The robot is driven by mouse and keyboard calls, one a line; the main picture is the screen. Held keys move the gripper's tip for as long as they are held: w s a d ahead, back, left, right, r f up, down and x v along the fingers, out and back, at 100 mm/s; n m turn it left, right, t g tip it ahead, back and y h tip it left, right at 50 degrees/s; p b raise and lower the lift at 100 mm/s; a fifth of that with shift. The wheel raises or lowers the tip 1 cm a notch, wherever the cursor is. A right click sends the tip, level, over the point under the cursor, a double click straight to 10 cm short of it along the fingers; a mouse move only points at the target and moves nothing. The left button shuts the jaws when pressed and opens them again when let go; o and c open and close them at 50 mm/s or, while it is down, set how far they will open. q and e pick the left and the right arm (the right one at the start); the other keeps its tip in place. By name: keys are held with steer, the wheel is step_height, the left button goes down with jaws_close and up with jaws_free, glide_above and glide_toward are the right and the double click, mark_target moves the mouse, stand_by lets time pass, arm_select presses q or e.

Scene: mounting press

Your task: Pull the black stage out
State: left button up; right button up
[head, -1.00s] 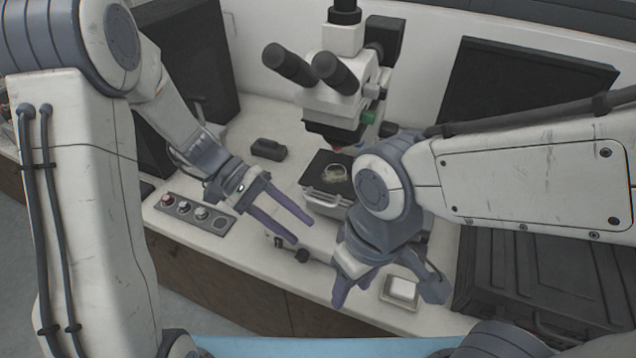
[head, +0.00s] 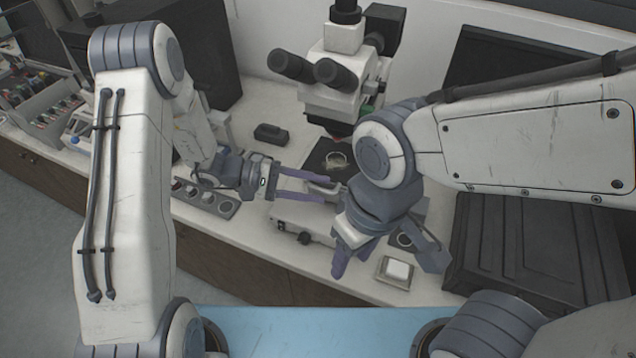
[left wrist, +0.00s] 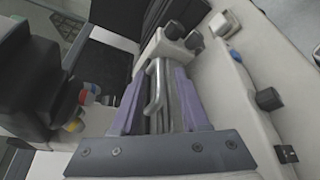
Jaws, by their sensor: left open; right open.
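The black stage (head: 322,153) sits under the microscope's objectives, with a clear round dish (head: 337,160) on it. A silver bar handle (left wrist: 154,88) is on its front. My left gripper (head: 332,188) is open at the stage's front. In the left wrist view its two purple fingers stand on either side of the handle, with gaps visible, so it is not clamped. My right gripper (head: 388,258) is open and empty, lower in the head view, above the bench front; its arm hides the stage's right side.
The white microscope (head: 343,95) stands behind the stage. A control strip with knobs (head: 205,198) lies to the left, a small black block (head: 271,133) behind it. A small white square dish (head: 397,272) lies below my right gripper. A black case (head: 525,250) stands at right.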

arm_select(q)
steer(key=shift+d+f, duration=0.1)
steer(key=shift+d, duration=0.25)
jaws_close()
steer(key=shift+s+f, duration=0.1)
stand_by(1.1)
